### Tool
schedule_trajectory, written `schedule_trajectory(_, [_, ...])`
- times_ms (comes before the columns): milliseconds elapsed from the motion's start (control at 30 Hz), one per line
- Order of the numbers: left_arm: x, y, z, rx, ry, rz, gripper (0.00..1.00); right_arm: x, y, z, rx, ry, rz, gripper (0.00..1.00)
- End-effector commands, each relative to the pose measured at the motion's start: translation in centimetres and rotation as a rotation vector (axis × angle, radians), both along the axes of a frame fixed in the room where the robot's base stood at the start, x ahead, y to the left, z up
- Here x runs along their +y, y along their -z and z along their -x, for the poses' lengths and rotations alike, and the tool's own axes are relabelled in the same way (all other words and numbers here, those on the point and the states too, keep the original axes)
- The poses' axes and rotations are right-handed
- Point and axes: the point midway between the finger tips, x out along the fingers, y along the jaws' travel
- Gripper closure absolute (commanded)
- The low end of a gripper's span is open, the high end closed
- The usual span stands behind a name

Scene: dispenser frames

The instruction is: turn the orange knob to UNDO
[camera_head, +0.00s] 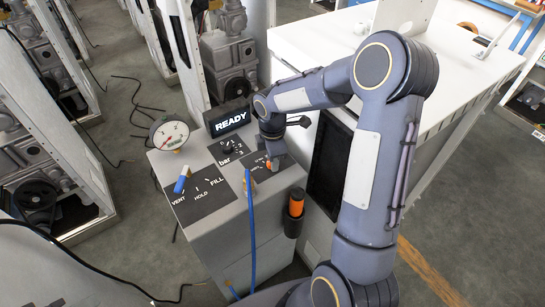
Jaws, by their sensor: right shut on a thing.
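The orange knob (268,165) is on a small dark plate at the right of the grey console's (222,218) top. My right arm reaches over from the right, and my right gripper (273,162) points down at the knob and is shut on it. The gripper hides most of the knob and its plate, so I cannot read the UNDO label or tell the knob's angle. My left gripper is out of view.
A READY display (230,122), pressure gauge (169,133), black bar selector (228,146) and blue lever (182,180) stand on the console. A blue hose (251,225) hangs at its front. An orange-handled tool (296,205) sits in a black holder.

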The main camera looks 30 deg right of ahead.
Motion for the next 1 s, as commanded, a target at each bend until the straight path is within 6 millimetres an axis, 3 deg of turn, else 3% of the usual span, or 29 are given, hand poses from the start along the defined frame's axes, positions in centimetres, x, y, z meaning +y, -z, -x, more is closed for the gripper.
schedule_trajectory(667, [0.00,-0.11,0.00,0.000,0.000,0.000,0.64,0.00,-0.11,-0.11,-0.004,-0.059,0.001,0.93])
schedule_trajectory(700, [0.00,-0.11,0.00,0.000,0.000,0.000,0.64,0.00,-0.11,-0.11,-0.004,-0.058,0.001,0.65])
schedule_trajectory(833, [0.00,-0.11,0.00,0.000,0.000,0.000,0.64,0.00,-0.08,-0.08,-0.003,-0.058,0.001,0.48])
schedule_trajectory(1000, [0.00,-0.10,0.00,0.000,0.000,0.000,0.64,0.01,-0.04,-0.04,-0.002,-0.057,0.000,0.48])
